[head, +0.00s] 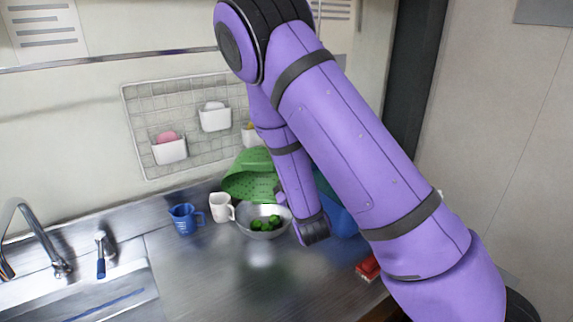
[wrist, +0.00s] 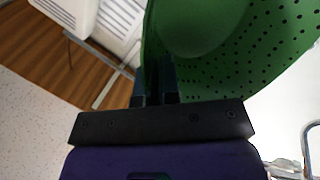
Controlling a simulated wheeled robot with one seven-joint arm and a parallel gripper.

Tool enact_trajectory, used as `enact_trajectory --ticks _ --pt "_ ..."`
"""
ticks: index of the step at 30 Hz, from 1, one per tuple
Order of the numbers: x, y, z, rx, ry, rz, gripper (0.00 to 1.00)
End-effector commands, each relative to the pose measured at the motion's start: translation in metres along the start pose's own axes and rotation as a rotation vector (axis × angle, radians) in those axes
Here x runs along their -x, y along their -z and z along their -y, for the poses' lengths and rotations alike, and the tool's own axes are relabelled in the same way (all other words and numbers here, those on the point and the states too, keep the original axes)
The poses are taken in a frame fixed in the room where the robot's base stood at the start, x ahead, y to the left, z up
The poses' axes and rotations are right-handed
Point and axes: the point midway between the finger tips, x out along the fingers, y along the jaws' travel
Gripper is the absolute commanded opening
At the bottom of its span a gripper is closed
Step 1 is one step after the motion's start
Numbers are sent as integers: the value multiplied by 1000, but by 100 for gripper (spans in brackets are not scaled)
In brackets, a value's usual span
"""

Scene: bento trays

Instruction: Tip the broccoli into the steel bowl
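The steel bowl (head: 246,228) stands on the counter near the wall, with several green broccoli pieces (head: 266,223) lying in it. A green perforated colander (head: 245,180) is tilted on its side above and behind the bowl. In the wrist view the colander (wrist: 240,60) fills the upper right, and its inside looks empty where it shows. My gripper (wrist: 160,82) is shut on the colander's rim. In the head view my arm hides most of the gripper and part of the colander.
A blue measuring jug (head: 183,219) and a white mug (head: 220,208) stand left of the bowl. A blue container (head: 342,220) is partly behind my arm, and a red object (head: 368,268) lies at right. The sink is at left; the front counter is clear.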

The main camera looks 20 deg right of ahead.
Motion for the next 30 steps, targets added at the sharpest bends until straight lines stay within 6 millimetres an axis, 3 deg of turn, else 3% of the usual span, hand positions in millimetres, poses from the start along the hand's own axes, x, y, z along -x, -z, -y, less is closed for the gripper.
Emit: enact_trajectory --ticks 20,30 --pt "28 -14 19 57 -75 -77 0" --pt "33 -2 18 70 -120 -157 0"
